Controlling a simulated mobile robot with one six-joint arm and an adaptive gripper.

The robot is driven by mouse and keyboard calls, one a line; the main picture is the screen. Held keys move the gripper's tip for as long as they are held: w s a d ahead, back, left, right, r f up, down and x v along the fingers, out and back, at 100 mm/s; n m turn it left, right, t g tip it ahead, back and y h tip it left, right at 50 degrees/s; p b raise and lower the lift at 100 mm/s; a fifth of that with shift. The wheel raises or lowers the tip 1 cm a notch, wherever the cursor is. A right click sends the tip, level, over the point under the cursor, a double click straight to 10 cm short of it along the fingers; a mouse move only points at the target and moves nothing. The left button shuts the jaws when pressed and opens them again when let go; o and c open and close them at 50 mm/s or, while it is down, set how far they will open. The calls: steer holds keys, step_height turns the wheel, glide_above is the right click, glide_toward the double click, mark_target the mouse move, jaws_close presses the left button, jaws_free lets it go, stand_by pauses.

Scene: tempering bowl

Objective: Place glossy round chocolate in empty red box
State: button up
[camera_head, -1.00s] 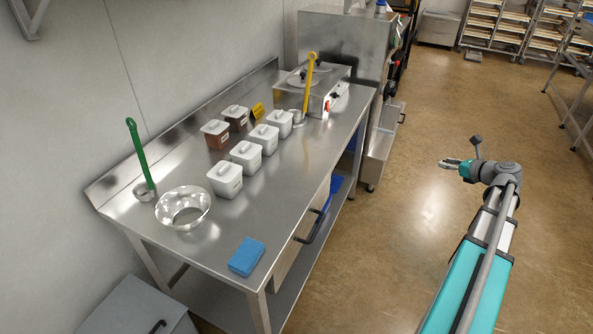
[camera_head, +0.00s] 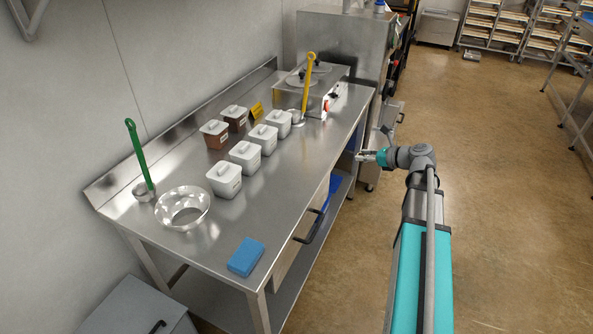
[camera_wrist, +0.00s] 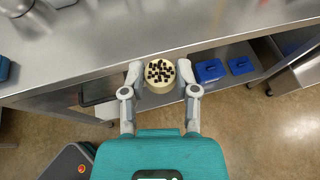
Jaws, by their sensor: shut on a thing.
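My gripper (camera_head: 362,156) is to the right of the steel table, near its right edge. In the wrist view my gripper (camera_wrist: 160,80) is shut on a round cream-coloured piece with dark cubes on top (camera_wrist: 159,75), one finger on each side. The piece is too small to make out in the head view. I cannot make out a glossy round chocolate or an empty red box. Two reddish-brown tubs with white lids, one nearer (camera_head: 215,139) and one farther (camera_head: 235,123), stand at the back of the table.
The steel table (camera_head: 235,225) carries white lidded tubs (camera_head: 245,155), a steel bowl (camera_head: 183,207), a green-handled ladle (camera_head: 140,155), a yellow-handled ladle (camera_head: 308,85) and a blue sponge (camera_head: 246,257). Blue lidded boxes (camera_wrist: 210,70) are on the lower shelf. The table's front middle is bare.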

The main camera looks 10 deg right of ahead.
steer(key=a+n+g+y, duration=0.2)
steer(key=a, duration=1.4)
steer(key=shift+w+a+n, duration=0.15)
steer(key=shift+a+n, duration=0.25)
steer(key=b, duration=0.9)
glide_above(287, 167)
steer(key=s+d, duration=0.4)
steer(key=f, duration=0.9)
steer(key=shift+w+a, duration=0.2)
steer(key=shift+w, duration=0.05)
steer(key=shift+w+f+b, duration=0.4)
steer(key=shift+f+b, duration=1.55)
steer(key=shift+f, duration=0.05)
steer(key=shift+f, duration=0.1)
